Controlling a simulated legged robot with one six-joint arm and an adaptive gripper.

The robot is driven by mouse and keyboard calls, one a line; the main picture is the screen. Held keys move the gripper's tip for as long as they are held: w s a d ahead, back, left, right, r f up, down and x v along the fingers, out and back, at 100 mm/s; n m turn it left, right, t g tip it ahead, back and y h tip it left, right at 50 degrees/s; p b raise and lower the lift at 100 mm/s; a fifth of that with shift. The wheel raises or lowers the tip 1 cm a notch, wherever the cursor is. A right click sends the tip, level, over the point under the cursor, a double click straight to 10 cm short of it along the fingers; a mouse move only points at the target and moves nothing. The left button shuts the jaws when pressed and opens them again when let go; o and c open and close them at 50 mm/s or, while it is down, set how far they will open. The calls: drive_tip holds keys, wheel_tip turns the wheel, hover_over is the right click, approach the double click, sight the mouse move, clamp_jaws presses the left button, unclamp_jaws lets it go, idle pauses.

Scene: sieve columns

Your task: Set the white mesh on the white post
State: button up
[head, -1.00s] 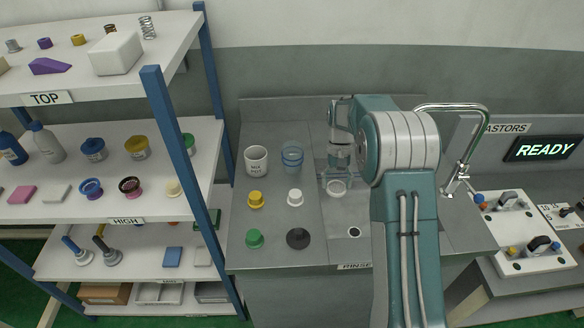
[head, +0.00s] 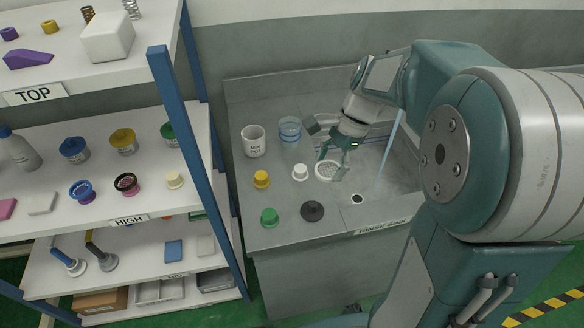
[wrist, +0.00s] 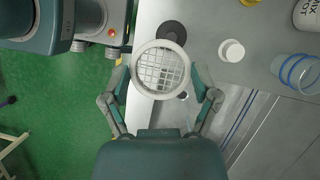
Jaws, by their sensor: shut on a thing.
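The white mesh (head: 327,171) is a round white ring with a grid inside. My gripper (head: 341,158) is shut on its rim. In the wrist view the mesh (wrist: 161,71) sits between the two fingers of my gripper (wrist: 162,82), its grid facing the camera. The white post (head: 300,172) is a short white peg on the grey counter, just left of the mesh in the head view and apart from it. In the wrist view the white post (wrist: 232,50) is to the right of the mesh. The top of the post is bare.
Near the post stand a yellow post (head: 261,179), a green post (head: 269,216), a dark disc (head: 312,211), a white pot (head: 254,140) and a clear blue-rimmed beaker (head: 290,133). A sink basin lies to the right. Shelves with several parts stand at left.

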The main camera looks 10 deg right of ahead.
drive_tip(key=w+f, duration=0.4)
drive_tip(key=w, duration=0.4)
hover_over(298, 169)
drive_tip(key=f, duration=0.5)
drive_tip(key=shift+s+d+f, duration=0.1)
drive_tip(key=shift+s+d, duration=0.1)
drive_tip(key=shift+d, duration=0.05)
drive_tip(key=shift+w+d+f, duration=0.1)
drive_tip(key=shift+w+f, duration=0.05)
drive_tip(key=shift+f, duration=0.05)
drive_tip(key=f, duration=0.3)
drive_tip(key=shift+w+d+f, duration=0.15)
drive_tip(key=shift+d+f, duration=0.1)
drive_tip(key=shift+a, duration=0.15)
drive_tip(key=o, duration=0.7)
drive_tip(key=shift+a, duration=0.1)
